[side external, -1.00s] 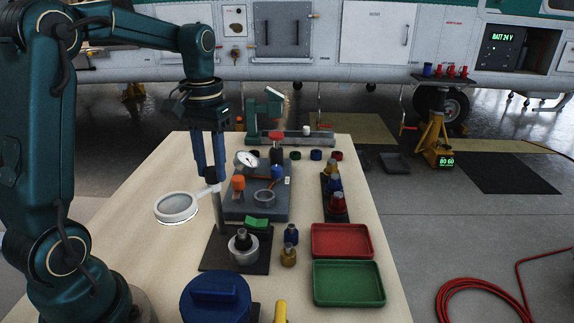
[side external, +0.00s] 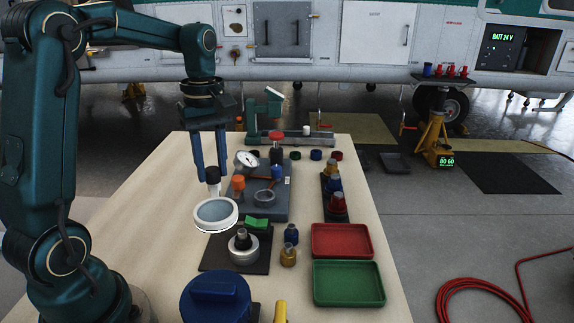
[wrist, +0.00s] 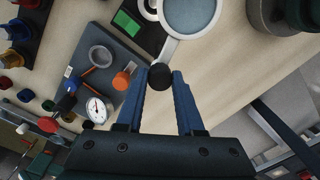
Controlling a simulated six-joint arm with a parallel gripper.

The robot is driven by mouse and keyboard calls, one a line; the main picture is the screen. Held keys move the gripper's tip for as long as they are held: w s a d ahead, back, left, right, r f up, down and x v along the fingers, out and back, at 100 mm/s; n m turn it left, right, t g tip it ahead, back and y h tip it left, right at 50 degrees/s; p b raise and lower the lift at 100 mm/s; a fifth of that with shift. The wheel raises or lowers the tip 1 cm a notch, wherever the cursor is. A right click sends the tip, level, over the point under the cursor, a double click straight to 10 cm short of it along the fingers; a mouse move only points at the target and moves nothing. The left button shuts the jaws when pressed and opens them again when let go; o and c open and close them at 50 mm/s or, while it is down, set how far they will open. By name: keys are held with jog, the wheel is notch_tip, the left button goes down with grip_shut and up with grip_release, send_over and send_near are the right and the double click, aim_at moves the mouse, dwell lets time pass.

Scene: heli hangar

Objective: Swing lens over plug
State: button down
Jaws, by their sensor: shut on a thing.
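The lens (side external: 216,214) is a round magnifier with a white rim, hanging level above the table just left of and behind the plug. The plug (side external: 243,241) appears to be the dark-topped piece in a silver round holder on a black base plate. My gripper (side external: 212,170) is shut on the black knob (wrist: 160,76) of the lens arm, with the fingers on either side of it. In the wrist view, the lens (wrist: 190,14) lies beyond the fingertips, cut by the top edge. The lens covers the stand's post in the side view.
A green block (side external: 256,222) lies on the base plate. A grey tray with a gauge (side external: 247,159) and an orange-capped part (side external: 238,184) stands close behind. A blue canister (side external: 216,298) is in front. Red (side external: 342,240) and green (side external: 349,283) trays are right. The left table is clear.

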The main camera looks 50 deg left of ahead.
jog(key=n, duration=0.5)
jog(key=shift+w+r+n, duration=0.1)
jog(key=shift+n, duration=0.2)
dwell(0.4)
jog(key=c, duration=0.5)
grip_release()
jog(key=shift+r, duration=2.55)
